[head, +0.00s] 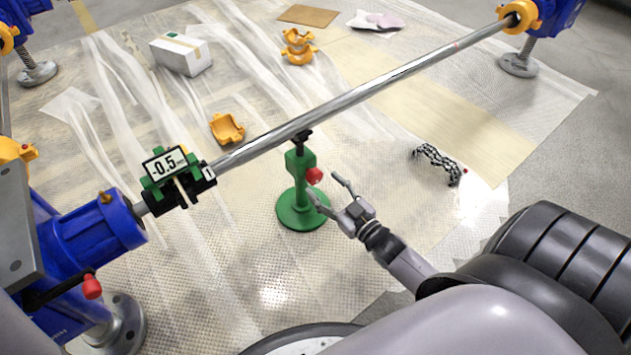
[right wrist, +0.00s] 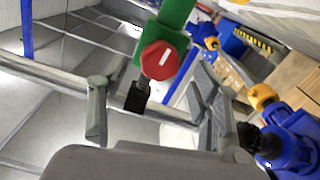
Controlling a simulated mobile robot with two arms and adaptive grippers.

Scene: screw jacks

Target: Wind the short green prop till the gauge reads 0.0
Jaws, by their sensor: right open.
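The short green prop (head: 299,194) stands upright on its round green base under the middle of the long steel shaft (head: 360,98). Its red knob (head: 315,176) faces my right gripper. The gauge (head: 165,164), in a green holder near the shaft's left end, reads -0.5. My right gripper (head: 325,189) is open and empty, just right of the prop, with its fingers pointing at the knob. In the right wrist view the red knob (right wrist: 159,60) shows between and beyond the open fingers (right wrist: 153,108); I see no contact. My left gripper is not in view.
Blue screw jacks (head: 93,236) hold the shaft at its left and right ends. A yellow cradle (head: 227,128), a white box (head: 181,54) and a black-and-white chain-like object (head: 438,164) lie on the sheeted floor. The floor right of the prop is mostly clear.

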